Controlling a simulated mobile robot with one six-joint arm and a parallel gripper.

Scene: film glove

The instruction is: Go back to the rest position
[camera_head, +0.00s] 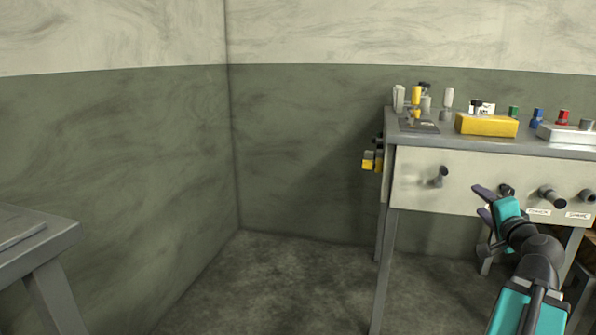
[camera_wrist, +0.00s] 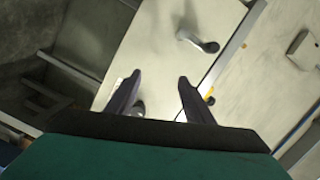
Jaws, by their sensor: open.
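My gripper (camera_head: 484,202) is in front of the workbench's pale front panel (camera_head: 412,170) at the right of the head view. In the wrist view my gripper (camera_wrist: 158,90) shows two dark fingers spread apart with nothing between them. A grey knob (camera_wrist: 198,42) on the panel lies beyond the fingertips. Another dark knob (camera_wrist: 137,108) shows partly behind the left finger. My teal arm reaches up from the lower right of the head view.
The workbench top (camera_head: 465,141) carries a yellow box (camera_head: 487,125), a white tray (camera_head: 568,134) and several small bottles. Yellow-and-grey fittings (camera_head: 371,161) stick out at its left side. A grey table (camera_head: 35,240) stands at far left. The floor (camera_head: 270,280) between is clear.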

